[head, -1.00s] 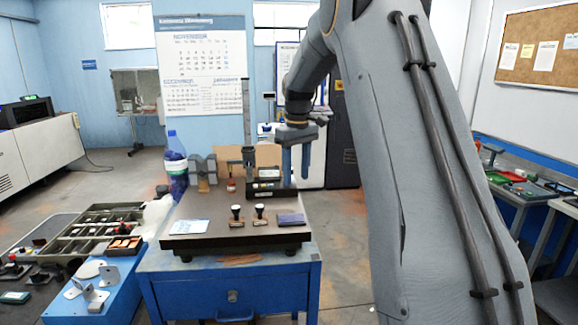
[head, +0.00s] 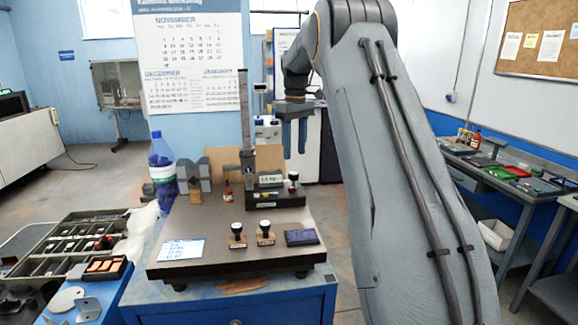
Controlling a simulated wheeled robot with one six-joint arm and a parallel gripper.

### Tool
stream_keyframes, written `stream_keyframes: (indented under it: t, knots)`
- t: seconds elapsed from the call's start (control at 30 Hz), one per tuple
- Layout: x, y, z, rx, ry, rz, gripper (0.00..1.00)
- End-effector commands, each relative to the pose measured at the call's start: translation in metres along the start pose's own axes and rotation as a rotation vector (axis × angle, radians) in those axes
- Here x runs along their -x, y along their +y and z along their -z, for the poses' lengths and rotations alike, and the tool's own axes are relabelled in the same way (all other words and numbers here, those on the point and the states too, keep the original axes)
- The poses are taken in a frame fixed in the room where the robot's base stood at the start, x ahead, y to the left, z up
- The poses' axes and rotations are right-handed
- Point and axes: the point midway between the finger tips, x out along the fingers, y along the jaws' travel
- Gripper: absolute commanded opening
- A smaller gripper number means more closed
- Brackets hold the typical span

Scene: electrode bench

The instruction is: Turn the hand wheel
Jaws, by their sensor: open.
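A black height gauge with a tall grey column (head: 245,115) and a small lit display (head: 270,180) stands at the back of a dark surface plate (head: 215,258). A small dark round knob (head: 293,176) shows at the right end of its base. I cannot tell whether this is the hand wheel; no other wheel is clear. My gripper (head: 294,148) hangs with its two fingers pointing down, open and empty. In the picture it is just above the knob and right of the column. Its depth relative to the gauge is hard to judge.
On the plate are two stamps (head: 237,236), a dark blue pad (head: 302,237) and a white card (head: 181,249). A blue-capped bottle (head: 162,178) and grey V-blocks (head: 194,177) stand at back left. A compartment tray (head: 62,240) lies left.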

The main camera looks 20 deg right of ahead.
Motion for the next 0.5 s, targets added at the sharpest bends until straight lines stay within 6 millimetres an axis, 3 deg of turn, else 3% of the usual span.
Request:
stream_keyframes:
  t: [0.5]
  knots:
    - [-0.064, 0.002, -0.003, -0.004, -0.003, 0.002, 0.46]
